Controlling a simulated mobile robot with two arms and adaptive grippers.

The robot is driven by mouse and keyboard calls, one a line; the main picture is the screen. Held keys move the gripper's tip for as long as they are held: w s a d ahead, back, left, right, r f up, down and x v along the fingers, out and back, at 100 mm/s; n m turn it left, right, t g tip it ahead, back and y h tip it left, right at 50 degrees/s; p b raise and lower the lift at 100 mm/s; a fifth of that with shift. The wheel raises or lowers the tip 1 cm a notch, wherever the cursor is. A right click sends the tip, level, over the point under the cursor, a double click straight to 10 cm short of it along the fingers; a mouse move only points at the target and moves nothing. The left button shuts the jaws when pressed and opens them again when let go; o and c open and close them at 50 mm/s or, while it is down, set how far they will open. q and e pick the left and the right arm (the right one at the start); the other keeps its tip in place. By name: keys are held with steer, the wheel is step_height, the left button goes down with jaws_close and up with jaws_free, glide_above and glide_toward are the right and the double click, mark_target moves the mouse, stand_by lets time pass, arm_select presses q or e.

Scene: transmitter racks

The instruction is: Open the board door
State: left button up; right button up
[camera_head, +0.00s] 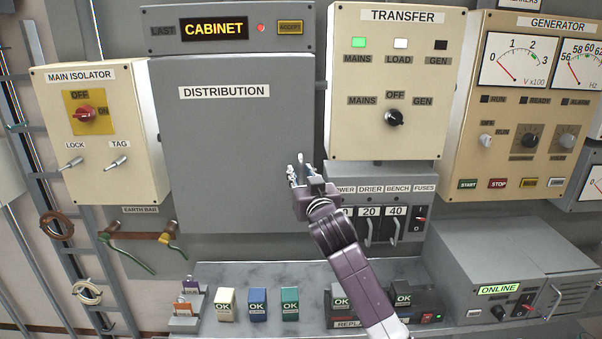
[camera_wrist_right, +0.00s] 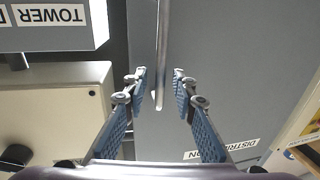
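The board door (camera_head: 235,150) is a grey panel labelled DISTRIBUTION and looks shut. It fills the middle of the right wrist view (camera_wrist_right: 225,60), with its label upside down. A vertical metal bar handle (camera_wrist_right: 162,50) runs near the door's edge there. My right gripper (camera_head: 297,172) is at the door's lower right edge. In the right wrist view its fingertips (camera_wrist_right: 160,82) are apart, one on each side of the handle's line. Contact and exact depth cannot be told. In the head view the gripper hides most of the handle. My left gripper is not in view.
The transfer box (camera_head: 350,100) and the fuse box (camera_head: 385,185) stand close right of the door. The main isolator box (camera_head: 130,150) is to the left. A grey shelf (camera_head: 240,272) below holds several small blocks. The power unit (camera_head: 465,275) is at lower right.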

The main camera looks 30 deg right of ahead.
steer(key=shift+c, duration=0.5)
jaws_close()
